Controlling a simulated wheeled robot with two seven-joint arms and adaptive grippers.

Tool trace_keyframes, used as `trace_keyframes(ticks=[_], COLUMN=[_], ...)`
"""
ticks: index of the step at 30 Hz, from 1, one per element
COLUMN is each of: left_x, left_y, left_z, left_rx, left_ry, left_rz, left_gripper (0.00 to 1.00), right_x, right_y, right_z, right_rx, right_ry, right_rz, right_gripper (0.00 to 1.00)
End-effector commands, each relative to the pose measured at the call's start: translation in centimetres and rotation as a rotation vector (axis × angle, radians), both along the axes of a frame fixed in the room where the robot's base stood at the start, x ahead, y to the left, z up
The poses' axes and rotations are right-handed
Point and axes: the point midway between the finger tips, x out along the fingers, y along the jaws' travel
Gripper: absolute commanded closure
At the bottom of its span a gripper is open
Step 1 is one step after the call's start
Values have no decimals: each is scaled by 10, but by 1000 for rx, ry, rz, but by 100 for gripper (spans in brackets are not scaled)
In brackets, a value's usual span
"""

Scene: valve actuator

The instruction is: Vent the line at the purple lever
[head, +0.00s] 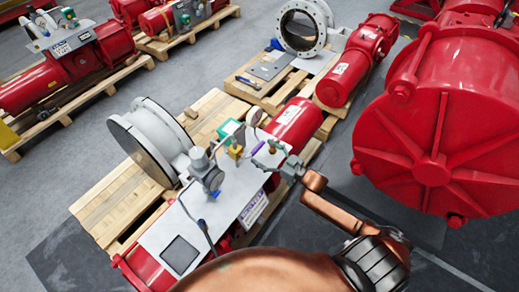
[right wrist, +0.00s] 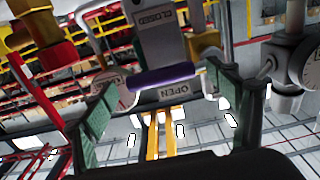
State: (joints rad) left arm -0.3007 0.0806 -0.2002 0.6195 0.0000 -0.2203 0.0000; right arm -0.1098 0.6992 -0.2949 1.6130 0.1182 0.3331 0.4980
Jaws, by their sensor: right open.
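The purple lever (right wrist: 165,78) lies across the middle of the right wrist view, between a plate marked CLOSED (right wrist: 155,22) and a label marked OPEN (right wrist: 175,92). In the head view the purple lever (head: 258,147) is a small purple strip on the grey panel. My right gripper (head: 283,160) is at the panel's right side, close to the lever. In the right wrist view its green-padded fingers (right wrist: 165,86) are spread apart, one towards each end of the lever. I cannot tell whether they touch it. My left gripper is not in view.
The grey panel (head: 172,235) carries gauges, a regulator (head: 207,170) and thin tubes near the lever. A gauge (right wrist: 311,62) stands right of my fingers. A large red cylinder (head: 430,130) is close on the right. Pallets with red actuators fill the back.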

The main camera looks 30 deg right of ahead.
Motion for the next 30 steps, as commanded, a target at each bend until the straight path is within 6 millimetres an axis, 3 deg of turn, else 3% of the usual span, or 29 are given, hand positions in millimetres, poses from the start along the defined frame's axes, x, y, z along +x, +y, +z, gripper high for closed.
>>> trace_keyframes(ticks=[6, 15, 30], left_x=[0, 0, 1], left_y=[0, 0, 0], left_z=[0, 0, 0], left_rx=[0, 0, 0], left_ry=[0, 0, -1], left_rz=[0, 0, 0], left_gripper=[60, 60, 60], right_x=[20, 22, 22], right_y=[8, 9, 8], right_z=[-1, -1, 0], right_rx=[0, -1, -1], right_ry=[1, 2, 1], right_rz=[0, 0, -1], right_gripper=[20, 20, 53])
